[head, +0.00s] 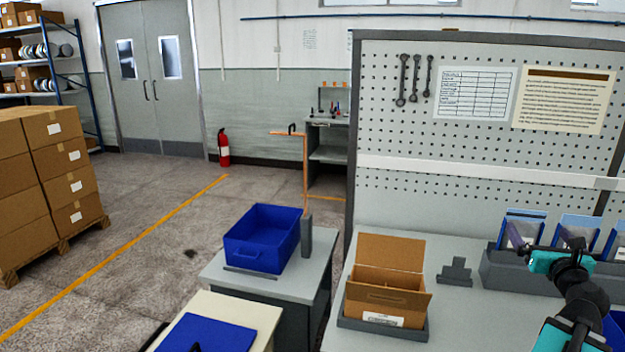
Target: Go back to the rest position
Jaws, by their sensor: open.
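My gripper (517,239) is at the right of the head view, at the end of my teal and black arm. It is open, and it is small and dark against the bins behind it. It is in front of a row of blue-edged bins (577,236) in a grey holder on the workbench (465,318). I cannot tell whether it touches a bin. No object shows clearly between its fingers.
An open cardboard box (388,302) sits in a grey tray, left of a small grey bracket (455,271). A blue bin (262,240) and an upright copper-coloured post (305,175) stand on a side table. A pegboard (400,135) rises behind the bench.

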